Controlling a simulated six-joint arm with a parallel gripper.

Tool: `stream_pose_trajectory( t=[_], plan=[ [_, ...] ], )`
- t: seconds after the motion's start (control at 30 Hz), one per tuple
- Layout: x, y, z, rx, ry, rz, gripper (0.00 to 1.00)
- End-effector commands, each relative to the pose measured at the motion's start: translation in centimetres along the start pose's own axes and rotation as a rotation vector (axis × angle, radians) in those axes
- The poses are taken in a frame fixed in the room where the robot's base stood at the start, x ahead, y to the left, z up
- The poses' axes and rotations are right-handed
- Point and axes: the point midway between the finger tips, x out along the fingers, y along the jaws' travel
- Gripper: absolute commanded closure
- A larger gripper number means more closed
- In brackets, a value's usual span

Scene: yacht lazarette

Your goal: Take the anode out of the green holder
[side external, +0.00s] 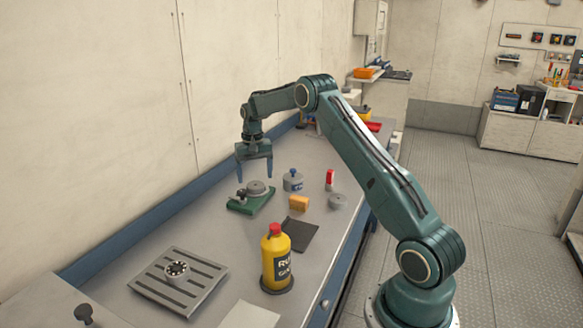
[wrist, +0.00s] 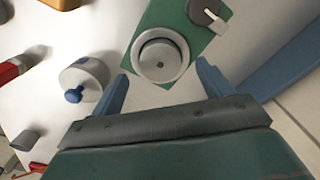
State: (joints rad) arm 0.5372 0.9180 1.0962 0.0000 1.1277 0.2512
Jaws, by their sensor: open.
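The green holder (side external: 238,207) is a flat green block on the bench. A round grey disc, which I take for the anode (side external: 257,187), sits on it. In the wrist view, the disc (wrist: 160,58) lies inside a lighter ring on the holder (wrist: 196,47), with a small dark spot at its centre. A dark knob with a pale lever (wrist: 208,13) stands at the holder's other end. My gripper (side external: 255,180) is open and empty above the disc. In the wrist view, the fingers of my gripper (wrist: 162,72) point to either side of the disc's near edge.
A blue-grey lidded pot (side external: 293,181) stands close to the right. A slotted plate (side external: 199,294) lies at the front left.

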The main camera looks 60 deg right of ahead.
Motion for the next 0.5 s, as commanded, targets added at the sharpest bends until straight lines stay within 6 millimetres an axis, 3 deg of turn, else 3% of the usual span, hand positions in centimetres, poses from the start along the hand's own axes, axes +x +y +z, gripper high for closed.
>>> stream_pose_trajectory(
  t=[0.23, 0.5],
  plan=[
    [2.7, 0.0, -0.1, 0.0, -0.002, 0.0, 0.21],
    [3.3, 0.0, -0.1, 0.0, -0.001, 0.0, 0.21]
  ],
)
